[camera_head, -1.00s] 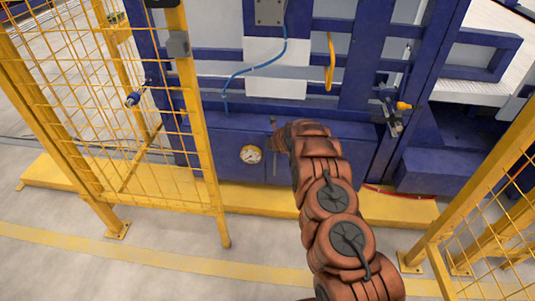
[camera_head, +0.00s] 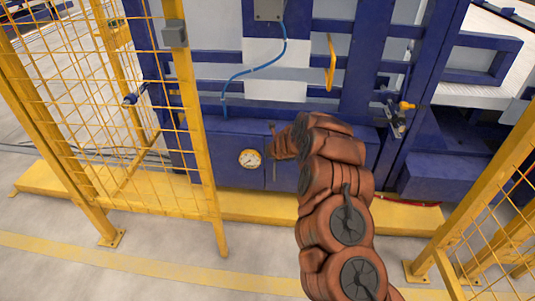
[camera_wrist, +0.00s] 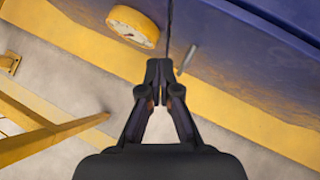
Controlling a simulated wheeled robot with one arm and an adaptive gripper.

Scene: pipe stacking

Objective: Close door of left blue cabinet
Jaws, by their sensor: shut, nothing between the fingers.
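A thin grey bar handle (camera_head: 274,168) is just right of the gauge. My arm's end covers part of the cabinet front right of it. In the wrist view my gripper (camera_wrist: 160,70) is shut and empty. The blue cabinet front (camera_wrist: 235,45) lies beyond its tips, with the gauge (camera_wrist: 132,25) to the left and the grey handle (camera_wrist: 187,59) just right. A dark vertical seam runs above the tips. I cannot tell how far the door is open.
A yellow mesh fence (camera_head: 190,110) stands at the left, and another (camera_head: 480,190) at the right. A yellow base strip (camera_head: 245,206) runs along the floor below the cabinet. A blue hose (camera_head: 240,73) and a yellow handle (camera_head: 330,65) are above. Clear floor lies in front.

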